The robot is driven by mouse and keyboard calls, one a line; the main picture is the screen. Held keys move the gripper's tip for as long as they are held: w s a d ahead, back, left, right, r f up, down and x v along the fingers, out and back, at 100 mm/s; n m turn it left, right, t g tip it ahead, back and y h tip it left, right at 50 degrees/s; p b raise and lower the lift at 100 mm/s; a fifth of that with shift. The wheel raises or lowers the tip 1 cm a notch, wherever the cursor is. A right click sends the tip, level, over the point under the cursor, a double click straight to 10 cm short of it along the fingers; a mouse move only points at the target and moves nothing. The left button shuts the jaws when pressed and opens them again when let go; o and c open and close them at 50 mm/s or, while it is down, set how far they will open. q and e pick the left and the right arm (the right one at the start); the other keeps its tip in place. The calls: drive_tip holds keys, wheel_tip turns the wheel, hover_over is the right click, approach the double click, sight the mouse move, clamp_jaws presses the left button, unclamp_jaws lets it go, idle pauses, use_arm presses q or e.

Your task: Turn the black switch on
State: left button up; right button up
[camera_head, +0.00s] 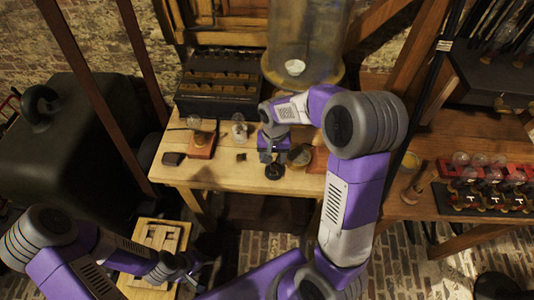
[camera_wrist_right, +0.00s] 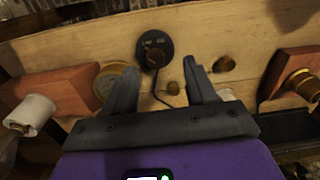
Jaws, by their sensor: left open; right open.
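The black switch is a round dark disc on the wooden table, seen in the right wrist view (camera_wrist_right: 154,48) with a small knob at its middle and a dark wire. It also shows in the head view (camera_head: 274,172) near the table's front edge. My right gripper (camera_wrist_right: 160,68) is open, its fingers pointing towards the switch with nothing between them. In the head view the right gripper (camera_head: 271,157) is above the table just behind the switch, partly hidden by its own wrist. My left gripper (camera_head: 178,270) is low at the left, away from the table, open and empty.
A wooden block (camera_head: 201,146) with a bulb stands left on the table. Another block (camera_head: 319,160) stands right of my right gripper. A glass jar (camera_head: 305,45) and a black box (camera_head: 218,95) are at the back.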

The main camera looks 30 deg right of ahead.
sight(274, 165)
drive_tip(key=shift+w+d+r, duration=0.4)
drive_tip(key=shift+d+r, duration=0.05)
drive_tip(key=shift+r, duration=0.2)
drive_tip(key=shift+d+m, duration=0.15)
drive_tip(key=shift+m, duration=0.15)
wheel_tip(274, 165, down, 7)
drive_tip(key=shift+s+b, duration=0.1)
drive_tip(key=shift+b, duration=0.95)
use_arm(q)
drive_tip(key=shift+w+f, duration=0.25)
drive_tip(key=shift+f, duration=0.85)
use_arm(e)
clamp_jaws()
